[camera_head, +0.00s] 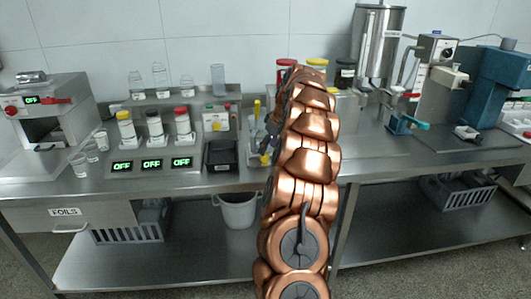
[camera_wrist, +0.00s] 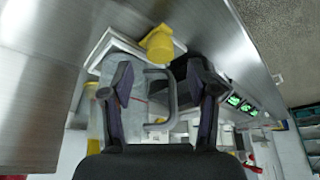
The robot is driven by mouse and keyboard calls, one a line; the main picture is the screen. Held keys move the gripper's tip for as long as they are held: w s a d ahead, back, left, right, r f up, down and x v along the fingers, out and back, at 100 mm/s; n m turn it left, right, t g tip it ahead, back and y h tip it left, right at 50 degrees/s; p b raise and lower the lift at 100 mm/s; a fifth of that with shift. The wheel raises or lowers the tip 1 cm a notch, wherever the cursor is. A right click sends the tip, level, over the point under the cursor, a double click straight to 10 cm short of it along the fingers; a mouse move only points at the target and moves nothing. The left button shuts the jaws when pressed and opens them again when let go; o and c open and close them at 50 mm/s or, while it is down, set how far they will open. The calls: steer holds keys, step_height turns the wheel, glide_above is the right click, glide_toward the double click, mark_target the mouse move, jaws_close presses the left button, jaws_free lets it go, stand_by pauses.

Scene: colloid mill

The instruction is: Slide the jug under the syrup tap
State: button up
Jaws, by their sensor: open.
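In the wrist view my gripper (camera_wrist: 161,76) is open, with its two dark fingers spread. In the head view my copper-coloured arm hides most of the gripper and the jug area.
A steel bench (camera_head: 75,188) runs across the head view. Three capped bottles (camera_head: 154,127) stand behind OFF displays, beside a black tray (camera_head: 221,155). A steel hopper (camera_head: 378,40) and a blue machine (camera_head: 503,85) stand to the right.

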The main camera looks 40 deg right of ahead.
steer(key=shift+x, duration=1.9)
steer(key=shift+c, duration=0.2)
jaws_close()
